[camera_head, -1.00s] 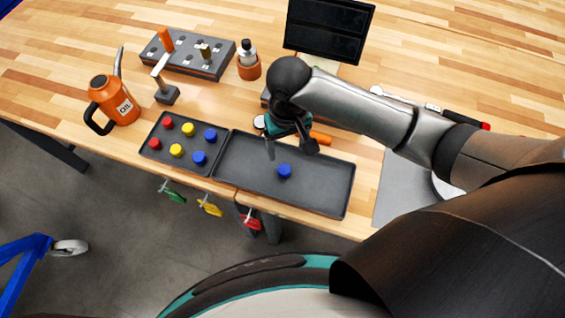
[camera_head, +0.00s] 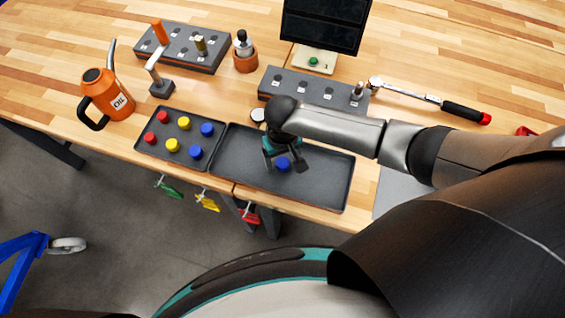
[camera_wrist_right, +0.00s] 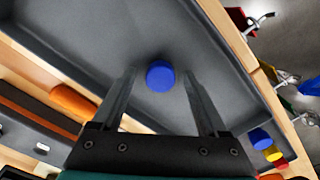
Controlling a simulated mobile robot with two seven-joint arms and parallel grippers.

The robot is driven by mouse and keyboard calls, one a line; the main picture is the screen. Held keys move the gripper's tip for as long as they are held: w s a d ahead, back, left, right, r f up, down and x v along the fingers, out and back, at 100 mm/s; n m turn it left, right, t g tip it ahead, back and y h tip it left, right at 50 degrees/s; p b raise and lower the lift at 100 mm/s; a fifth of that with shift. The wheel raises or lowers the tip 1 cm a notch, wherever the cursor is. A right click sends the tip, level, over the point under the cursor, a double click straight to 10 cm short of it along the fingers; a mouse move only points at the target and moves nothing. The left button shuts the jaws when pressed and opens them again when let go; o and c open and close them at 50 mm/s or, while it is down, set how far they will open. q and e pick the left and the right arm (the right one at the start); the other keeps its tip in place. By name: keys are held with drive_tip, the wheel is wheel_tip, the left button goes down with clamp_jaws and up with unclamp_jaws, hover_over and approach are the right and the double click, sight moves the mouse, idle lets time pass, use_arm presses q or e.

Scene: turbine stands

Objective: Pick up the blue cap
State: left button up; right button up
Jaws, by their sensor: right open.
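A blue cap (camera_head: 283,164) stands alone on the dark tray (camera_head: 325,190) on the right. In the right wrist view the blue cap (camera_wrist_right: 160,76) shows between the two finger tips, a little beyond them. My right gripper (camera_head: 283,163) is open and empty, low over this tray, with its fingers on either side of the cap; in the right wrist view the gripper (camera_wrist_right: 158,78) has a gap on both sides of the cap. Two more blue caps (camera_head: 207,129) (camera_head: 195,152) stand in the left tray. My left gripper is not in view.
The left tray (camera_head: 150,152) also holds red caps (camera_head: 163,117) and yellow caps (camera_head: 183,123). An orange oil can (camera_head: 107,95), a grey socket stand (camera_head: 308,88), a monitor (camera_head: 325,25) and a torque wrench (camera_head: 430,100) stand or lie around. The right part of the tray is free.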

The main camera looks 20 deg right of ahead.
drive_tip(key=shift+f, duration=0.2)
clamp_jaws()
idle(0.6)
idle(0.7)
